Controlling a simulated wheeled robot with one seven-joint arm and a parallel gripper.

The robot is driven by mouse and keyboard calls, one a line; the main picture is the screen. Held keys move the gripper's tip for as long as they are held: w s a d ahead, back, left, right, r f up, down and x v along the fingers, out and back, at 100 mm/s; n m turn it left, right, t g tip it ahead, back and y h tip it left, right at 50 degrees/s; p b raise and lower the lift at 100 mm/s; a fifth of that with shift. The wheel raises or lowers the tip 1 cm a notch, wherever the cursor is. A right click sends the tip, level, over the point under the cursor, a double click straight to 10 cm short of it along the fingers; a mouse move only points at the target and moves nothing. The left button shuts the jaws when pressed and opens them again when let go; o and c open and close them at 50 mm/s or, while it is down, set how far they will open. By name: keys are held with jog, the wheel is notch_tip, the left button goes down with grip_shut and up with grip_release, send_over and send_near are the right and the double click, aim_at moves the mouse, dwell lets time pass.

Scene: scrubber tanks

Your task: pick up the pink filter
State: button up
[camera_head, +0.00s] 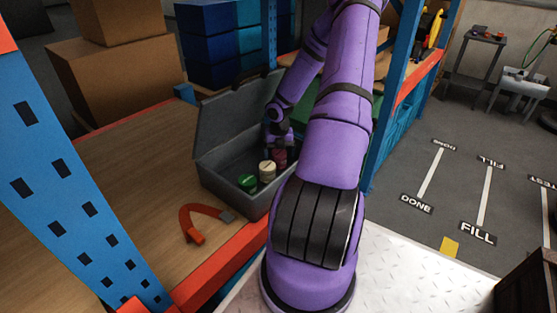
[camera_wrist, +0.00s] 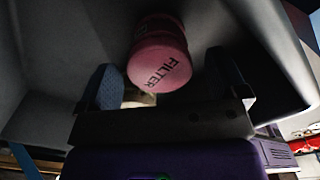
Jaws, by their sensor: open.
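The pink filter (camera_head: 279,157) stands in the open grey toolbox (camera_head: 233,171), at the right end of a short row. In the wrist view the pink filter (camera_wrist: 160,55) shows its round face with the word FILTER, between and just beyond my fingers. My gripper (camera_head: 278,140) is right at the pink filter in the toolbox and partly covers it. In the wrist view my gripper (camera_wrist: 165,85) is open, with one blue-padded finger on each side. I cannot tell whether either finger touches the filter.
A cream filter (camera_head: 267,172) and a green one (camera_head: 247,183) stand left of the pink one. The toolbox's raised lid (camera_head: 228,115) rises behind. A red-orange curved tool (camera_head: 200,220) lies on the wooden shelf (camera_head: 135,165). A blue rack post (camera_head: 395,90) stands right of my arm.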

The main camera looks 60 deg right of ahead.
jog(key=shift+f, duration=1.2)
jog(key=c, duration=1)
jog(key=shift+r, duration=0.15)
